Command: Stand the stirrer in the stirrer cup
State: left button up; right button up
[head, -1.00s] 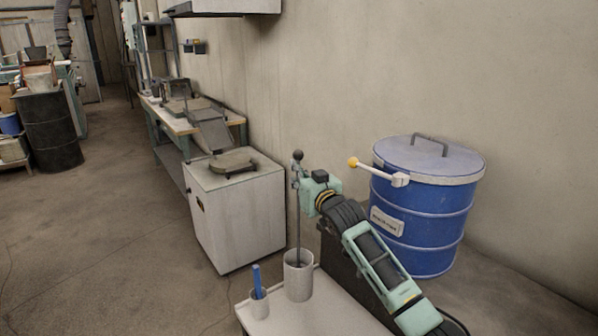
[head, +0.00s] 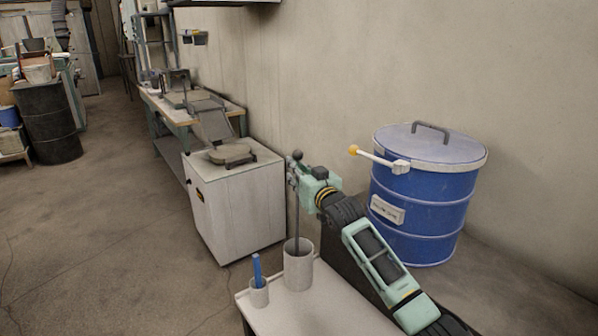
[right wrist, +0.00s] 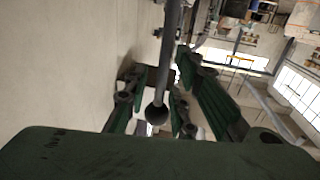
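The stirrer, a thin grey rod with a dark ball knob (head: 297,154), stands nearly upright with its lower end inside the larger grey-white cup (head: 299,270). This cup hides the lower end. My right gripper (head: 292,178) is at the rod's upper part, just below the knob. In the right wrist view the rod (right wrist: 171,40) and its ball run between the two dark green fingers (right wrist: 160,75). The fingers look spread, with a gap on the rod's left side. My left gripper is in neither view.
A white cabinet (head: 240,210) stands at the back left.

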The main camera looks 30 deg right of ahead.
jog(key=shift+o, duration=0.2)
jog(key=s, duration=1.2)
jog(key=shift+a, duration=0.35)
dwell(0.6)
